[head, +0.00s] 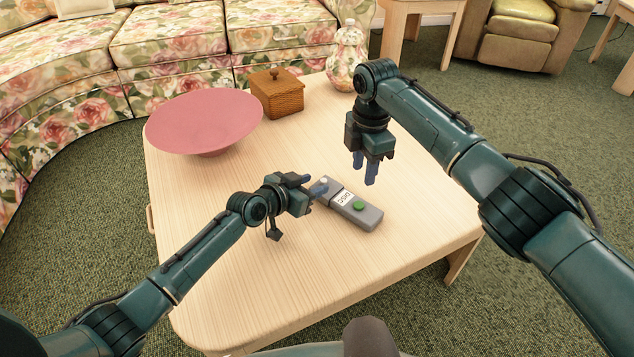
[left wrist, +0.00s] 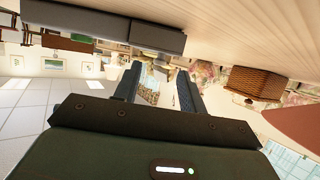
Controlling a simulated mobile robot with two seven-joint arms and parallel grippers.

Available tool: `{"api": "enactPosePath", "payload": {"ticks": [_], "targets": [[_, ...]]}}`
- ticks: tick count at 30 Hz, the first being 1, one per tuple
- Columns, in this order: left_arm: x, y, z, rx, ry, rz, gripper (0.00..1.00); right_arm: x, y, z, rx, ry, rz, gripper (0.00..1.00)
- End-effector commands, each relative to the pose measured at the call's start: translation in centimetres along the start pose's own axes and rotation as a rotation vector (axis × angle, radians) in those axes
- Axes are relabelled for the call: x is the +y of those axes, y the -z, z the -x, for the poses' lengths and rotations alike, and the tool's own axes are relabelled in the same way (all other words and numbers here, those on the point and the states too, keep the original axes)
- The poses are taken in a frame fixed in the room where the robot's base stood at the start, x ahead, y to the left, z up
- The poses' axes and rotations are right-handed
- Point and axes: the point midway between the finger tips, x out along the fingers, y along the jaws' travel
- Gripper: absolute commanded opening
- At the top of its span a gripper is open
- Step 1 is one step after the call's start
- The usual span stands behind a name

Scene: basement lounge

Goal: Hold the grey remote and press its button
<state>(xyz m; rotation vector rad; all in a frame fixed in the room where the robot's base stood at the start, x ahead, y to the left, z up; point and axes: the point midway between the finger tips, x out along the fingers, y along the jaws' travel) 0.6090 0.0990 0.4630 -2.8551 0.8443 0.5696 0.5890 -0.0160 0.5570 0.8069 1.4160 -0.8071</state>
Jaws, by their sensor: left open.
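The grey remote (head: 368,215) lies on the table, with a green button (head: 359,206) and a white label facing up. My left gripper (head: 319,187) is low over the table at the remote's far left end, open, with its fingers toward that end. In the left wrist view, the fingers (left wrist: 158,74) are apart with nothing between them, and the remote (left wrist: 158,38) shows beyond them at the top. My right gripper (head: 366,173) points down above the table, behind and right of the remote, apart from it. Its finger gap is unclear.
A pink bowl (head: 205,120) stands at the table's back left. A wooden box (head: 277,95) and a floral vase (head: 347,58) stand at the back. The wooden table (head: 250,310) is clear in front and on the right. A floral sofa (head: 170,45) is behind it.

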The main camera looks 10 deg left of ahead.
Motion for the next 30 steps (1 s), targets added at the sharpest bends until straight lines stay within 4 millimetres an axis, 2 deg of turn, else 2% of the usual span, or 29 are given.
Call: {"api": "enactPosePath", "payload": {"ticks": [3, 7, 18, 30], "targets": [[0.0, 0.1, -1.4, 0.000, -0.001, 0.001, 0.41, 0.0, 0.0, 0.0, 0.000, 0.000, 0.000, 0.36], [0.0, 0.0, -2.3, 0.000, -0.001, 0.000, 0.41, 0.0, 0.0, 0.0, 0.000, 0.000, 0.000, 0.36], [0.0, 0.0, -2.7, 0.001, -0.001, -0.001, 0.41, 0.0, 0.0, 0.0, 0.000, 0.000, 0.000, 0.36], [0.0, 0.0, -2.6, 0.001, 0.000, -0.001, 0.09, 0.0, 0.0, 0.0, 0.000, 0.000, 0.000, 0.36]]}}
